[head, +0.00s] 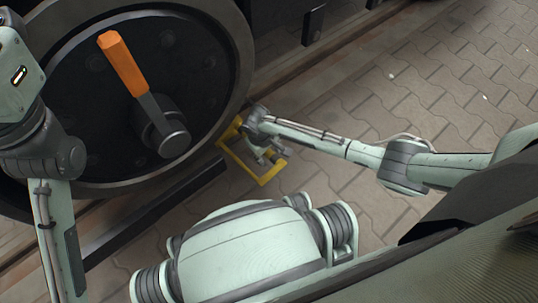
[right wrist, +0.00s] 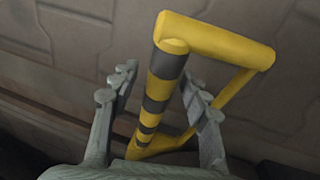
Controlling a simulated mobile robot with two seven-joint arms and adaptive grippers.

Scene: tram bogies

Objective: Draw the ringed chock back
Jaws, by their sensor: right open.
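A yellow frame-like handle (head: 267,178), taken as the ringed chock's, sits low beside the wheel's right edge at the rail. In the right wrist view the yellow bar (right wrist: 222,42) joins a black-and-yellow striped bar (right wrist: 160,88). My right gripper (head: 268,152) is over the handle. In the right wrist view its two fingers (right wrist: 160,100) are apart, one on each side of the striped bar, with a gap visible at the left. I cannot tell whether the right finger touches it. The chock's body is not clearly visible. My left gripper is out of view.
The large dark wheel (head: 90,120) with an orange-handled lever (head: 122,62) on its hub stands to the left of the handle. A rail (head: 150,210) runs beneath the wheel. Bare paving (head: 440,80) lies open to the right.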

